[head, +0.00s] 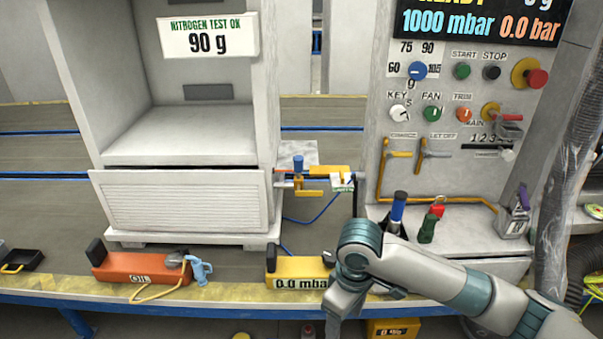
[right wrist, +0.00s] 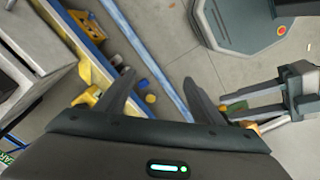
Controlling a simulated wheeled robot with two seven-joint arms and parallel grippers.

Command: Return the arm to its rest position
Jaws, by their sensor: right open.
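My right arm (head: 440,275) comes in from the lower right in the head view. It bends down at the teal wrist joint in front of the bench edge, and my right gripper (head: 345,302) hangs there, its fingertips not clear. In the right wrist view my right gripper (right wrist: 162,78) is open, with its two fingers wide apart and nothing between them; the floor shows beyond. What looks like my left gripper (right wrist: 262,103) shows at the right of that view, near a small green and orange thing. I cannot tell whether it holds that thing. The left gripper is outside the head view.
A yellow gauge (head: 292,272) lies on the bench close beside my right wrist. An orange oil unit (head: 140,268) lies further left. Blue-capped (head: 398,208) and green bottles (head: 428,225) stand behind the arm. A yellow crate (right wrist: 160,25) sits below the bench.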

